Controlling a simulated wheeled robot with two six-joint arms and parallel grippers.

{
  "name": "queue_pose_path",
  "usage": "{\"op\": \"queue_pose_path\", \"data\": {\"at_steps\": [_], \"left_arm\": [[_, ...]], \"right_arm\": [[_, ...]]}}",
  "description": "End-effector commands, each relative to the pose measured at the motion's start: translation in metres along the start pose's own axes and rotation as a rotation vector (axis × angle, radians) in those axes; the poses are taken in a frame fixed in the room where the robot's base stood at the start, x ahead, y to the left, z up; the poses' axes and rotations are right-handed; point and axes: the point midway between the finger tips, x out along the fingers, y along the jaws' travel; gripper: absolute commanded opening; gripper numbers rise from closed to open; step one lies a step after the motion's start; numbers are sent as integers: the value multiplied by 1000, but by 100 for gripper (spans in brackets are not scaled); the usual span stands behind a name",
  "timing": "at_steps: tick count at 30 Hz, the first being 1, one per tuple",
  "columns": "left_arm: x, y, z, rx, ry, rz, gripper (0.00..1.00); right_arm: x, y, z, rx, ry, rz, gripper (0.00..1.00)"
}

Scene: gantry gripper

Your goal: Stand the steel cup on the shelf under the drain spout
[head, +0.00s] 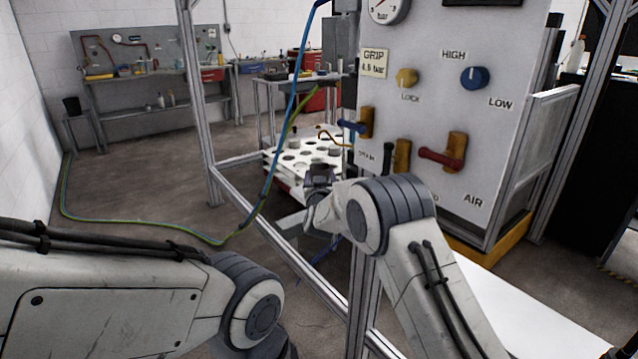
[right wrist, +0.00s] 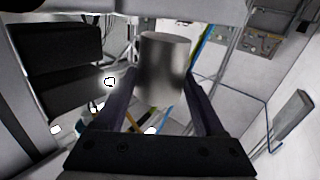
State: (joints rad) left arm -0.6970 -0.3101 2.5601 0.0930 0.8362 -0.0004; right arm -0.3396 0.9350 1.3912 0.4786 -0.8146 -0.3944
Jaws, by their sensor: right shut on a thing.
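The steel cup (right wrist: 164,68), a plain grey cylinder, is between the two dark fingers of my right gripper (right wrist: 162,90) in the right wrist view. The gripper is shut on it. In the head view my right gripper (head: 319,175) is in front of the panel's left edge, and I cannot make out the cup there. A thin curved yellow-orange tube (head: 326,134), which looks like the drain spout, sticks out left of the panel near the DRAIN label. The gripper is below it. I cannot clearly make out the shelf; my right arm covers part of that area. My left gripper is out of view.
The panel (head: 436,110) carries a red-handled valve (head: 441,157), a blue-handled valve (head: 355,127) and knobs. A white rack with round holes (head: 300,157) stands behind the gripper. Metal frame posts (head: 200,100) and a blue hose (head: 290,110) are close by on the left.

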Motion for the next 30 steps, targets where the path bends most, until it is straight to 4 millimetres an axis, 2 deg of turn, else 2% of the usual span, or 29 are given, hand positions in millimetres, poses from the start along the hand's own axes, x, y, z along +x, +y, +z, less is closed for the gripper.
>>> {"op": "queue_pose_path", "data": {"at_steps": [1, 3, 14, 15, 16, 17, 26, 30], "left_arm": [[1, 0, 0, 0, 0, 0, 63], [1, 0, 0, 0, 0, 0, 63], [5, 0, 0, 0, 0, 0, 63], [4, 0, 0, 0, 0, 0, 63], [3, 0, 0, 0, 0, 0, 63], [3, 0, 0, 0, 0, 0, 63], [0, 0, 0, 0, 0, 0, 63], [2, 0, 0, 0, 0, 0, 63]], "right_arm": [[0, -1, 10, -2, -2, -1, 13], [0, -2, 17, -1, -1, -2, 13], [0, -4, 23, 0, 1, -3, 13], [0, -4, 21, 0, 0, -3, 83], [0, -4, 21, 0, 0, -3, 94], [0, -4, 21, 0, 0, -3, 100], [0, -3, 17, 0, 0, -3, 100], [-11, -4, 19, -1, -2, -4, 100]]}}
